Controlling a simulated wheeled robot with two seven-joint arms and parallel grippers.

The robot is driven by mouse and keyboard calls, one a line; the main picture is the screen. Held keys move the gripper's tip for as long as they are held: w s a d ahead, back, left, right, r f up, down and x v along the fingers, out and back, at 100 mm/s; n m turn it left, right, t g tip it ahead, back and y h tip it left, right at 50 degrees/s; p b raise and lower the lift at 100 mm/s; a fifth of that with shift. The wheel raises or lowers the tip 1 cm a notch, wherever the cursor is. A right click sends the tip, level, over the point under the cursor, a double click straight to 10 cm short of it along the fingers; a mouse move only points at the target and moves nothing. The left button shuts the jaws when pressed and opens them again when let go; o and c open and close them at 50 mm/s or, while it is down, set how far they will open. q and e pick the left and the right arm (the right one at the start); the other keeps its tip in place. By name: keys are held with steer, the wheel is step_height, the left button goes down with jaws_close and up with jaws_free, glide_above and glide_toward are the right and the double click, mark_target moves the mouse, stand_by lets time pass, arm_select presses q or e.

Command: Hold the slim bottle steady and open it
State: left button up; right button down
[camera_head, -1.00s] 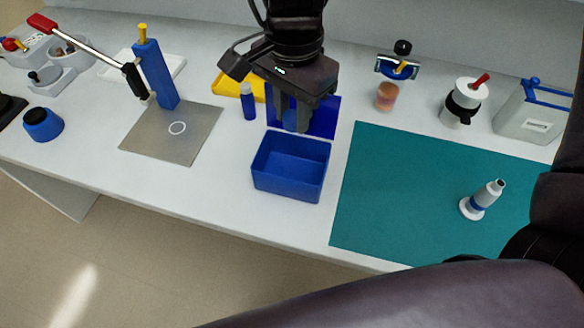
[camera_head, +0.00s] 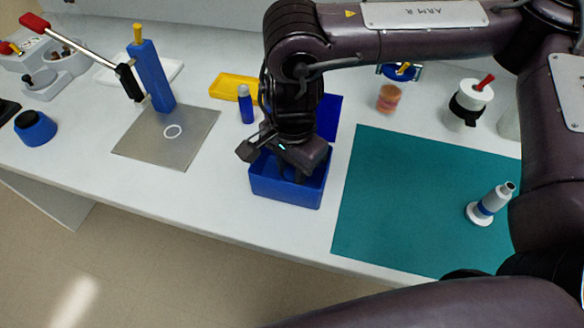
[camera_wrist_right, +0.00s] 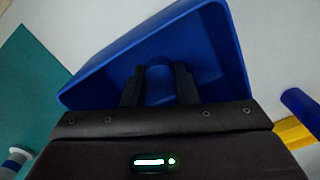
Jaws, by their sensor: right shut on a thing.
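Two narrow bottle-like things are in view, and I cannot tell which is the slim bottle. A blue one with a pale top (camera_head: 246,105) stands upright beside the yellow tray. A white and grey one with a blue band (camera_head: 490,204) leans on the teal mat, its narrow end dark. My right gripper (camera_head: 290,177) points down into the blue bin (camera_head: 286,189). In the right wrist view its fingers (camera_wrist_right: 159,86) are shut on a small rounded blue piece (camera_wrist_right: 159,72), perhaps a cap. My left gripper is out of view.
The teal mat (camera_head: 410,210) is mostly bare. A flat blue panel (camera_head: 328,118) lies behind the bin. The yellow tray (camera_head: 228,86), a lever stand (camera_head: 152,72) and a black-and-white jar (camera_head: 470,100) stand around. My right arm covers part of the back.

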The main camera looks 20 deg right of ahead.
steer(key=shift+f, duration=0.1)
steer(key=c, duration=1.1)
jaws_free()
steer(key=shift+c, duration=0.2)
